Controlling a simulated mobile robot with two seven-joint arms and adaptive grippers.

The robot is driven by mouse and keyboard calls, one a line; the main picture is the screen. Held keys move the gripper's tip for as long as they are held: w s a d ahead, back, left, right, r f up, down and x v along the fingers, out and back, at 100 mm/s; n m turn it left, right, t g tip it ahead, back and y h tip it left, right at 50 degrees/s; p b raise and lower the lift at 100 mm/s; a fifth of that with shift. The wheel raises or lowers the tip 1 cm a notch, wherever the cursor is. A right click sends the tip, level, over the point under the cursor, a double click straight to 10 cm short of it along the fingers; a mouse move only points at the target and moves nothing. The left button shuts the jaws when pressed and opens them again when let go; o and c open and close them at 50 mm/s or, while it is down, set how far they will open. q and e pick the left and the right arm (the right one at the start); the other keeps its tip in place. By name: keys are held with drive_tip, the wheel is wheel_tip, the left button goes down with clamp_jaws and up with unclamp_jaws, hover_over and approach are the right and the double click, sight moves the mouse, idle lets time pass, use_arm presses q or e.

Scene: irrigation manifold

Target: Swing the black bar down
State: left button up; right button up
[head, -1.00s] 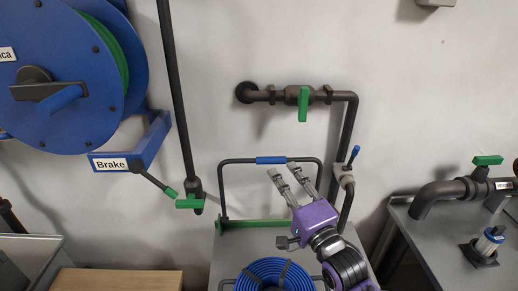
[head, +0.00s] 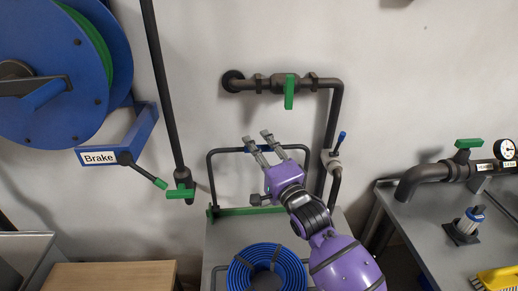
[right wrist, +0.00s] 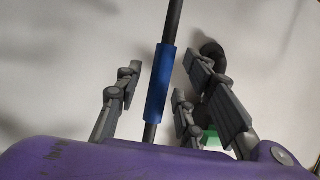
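The black bar (head: 228,151) is a U-shaped frame standing upright at the back of a grey bench top. A blue sleeve (right wrist: 158,88) covers the middle of its crosspiece. Its feet meet a green strip (head: 255,211) on the bench. My right gripper (head: 258,139) is at the crosspiece, with its fingers pointing up and left. In the right wrist view its fingers are apart, with the blue sleeve between them and gaps visible on both sides. In the head view the fingers partly hide the sleeve. My left gripper is not in view.
A coiled blue hose (head: 242,279) lies in front of the bar. A wall pipe with a green valve handle (head: 289,92) runs above and right, with a blue-tipped lever (head: 340,140) nearby. A hose reel (head: 50,75) and green-handled lever (head: 180,193) are left.

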clamp_jaws()
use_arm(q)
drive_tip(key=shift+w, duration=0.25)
